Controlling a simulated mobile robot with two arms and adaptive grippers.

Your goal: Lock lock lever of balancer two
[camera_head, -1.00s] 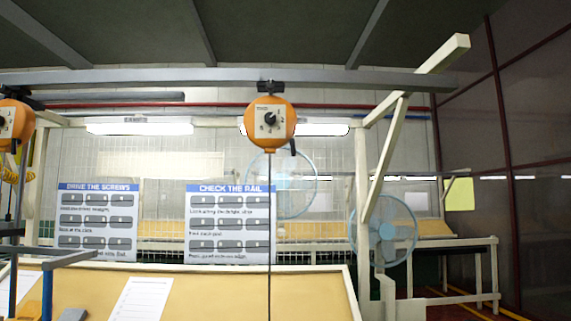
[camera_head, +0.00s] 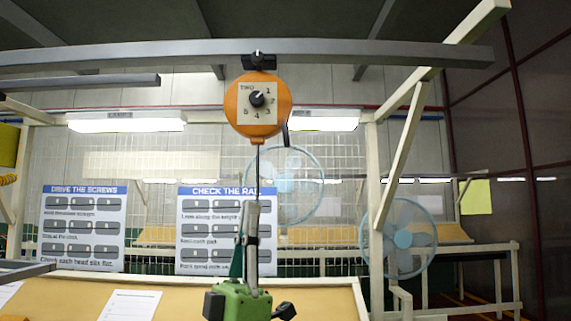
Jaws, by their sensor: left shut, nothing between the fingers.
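Balancer two (camera_head: 244,113) is an orange round housing hanging from the overhead rail, with a white dial plate marked TWO and numbers around a black knob (camera_head: 257,99). A short dark lever (camera_head: 286,134), seemingly the lock lever, hangs at the housing's lower right; its exact setting is hard to tell. A thin cable (camera_head: 258,170) drops from the housing. My left gripper (camera_head: 252,205) points upward below the balancer, shut and empty, clearly apart from the lever. It hides the lower cable. My right gripper is not in view.
The grey rail (camera_head: 380,57) crosses above, with a pale post and brace (camera_head: 402,155) at right. Two sign boards (camera_head: 83,229) (camera_head: 213,235), a mesh fence and two fans (camera_head: 403,238) (camera_head: 286,185) stand behind. A tan table (camera_head: 320,298) lies below.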

